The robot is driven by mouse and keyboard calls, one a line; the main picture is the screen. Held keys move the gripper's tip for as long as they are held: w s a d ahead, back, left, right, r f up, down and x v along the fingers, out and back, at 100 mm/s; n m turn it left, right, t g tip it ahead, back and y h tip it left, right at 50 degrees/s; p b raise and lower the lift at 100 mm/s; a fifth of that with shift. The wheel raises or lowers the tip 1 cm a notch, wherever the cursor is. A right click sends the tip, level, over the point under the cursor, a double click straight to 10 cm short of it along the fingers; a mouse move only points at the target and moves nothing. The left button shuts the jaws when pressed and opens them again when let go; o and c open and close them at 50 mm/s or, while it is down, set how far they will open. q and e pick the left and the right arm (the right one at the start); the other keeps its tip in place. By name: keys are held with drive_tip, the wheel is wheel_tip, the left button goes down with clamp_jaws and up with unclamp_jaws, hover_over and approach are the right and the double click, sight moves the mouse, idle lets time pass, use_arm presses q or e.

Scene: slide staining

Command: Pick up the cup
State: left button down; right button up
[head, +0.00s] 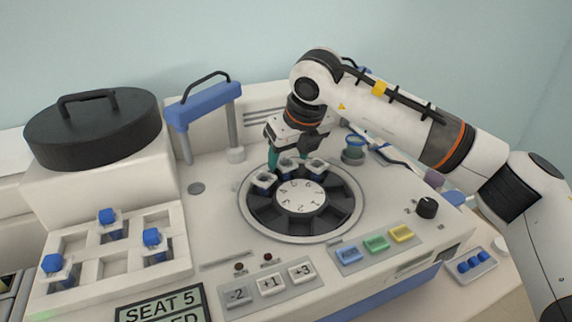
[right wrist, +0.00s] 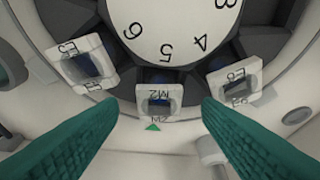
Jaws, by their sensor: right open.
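Three small white square-rimmed cups with dark insides sit in slots of the round dark carousel (head: 262,221). In the right wrist view the middle cup (right wrist: 143,93), marked M2, lies between and just beyond the fingertips of my right gripper (right wrist: 154,112). One cup (right wrist: 107,77) sits to its left and another (right wrist: 217,78) to its right, both tilted in the picture. My right gripper (head: 289,153) is over the far side of the carousel, its teal fingers apart and empty. One finger is mostly hidden in the head view. My left gripper is out of view.
A numbered white dial (head: 301,197) fills the carousel's centre. A blue-topped frame (head: 203,104) and a black lidded pot (head: 95,130) stand left. A white rack (head: 103,277) with blue-knobbed pieces is front left. Coloured buttons (head: 375,243) and a black knob (head: 427,208) line the front.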

drive_tip(key=shift+x, duration=1.15)
drive_tip(key=shift+r, duration=0.1)
drive_tip(key=c, duration=1.1)
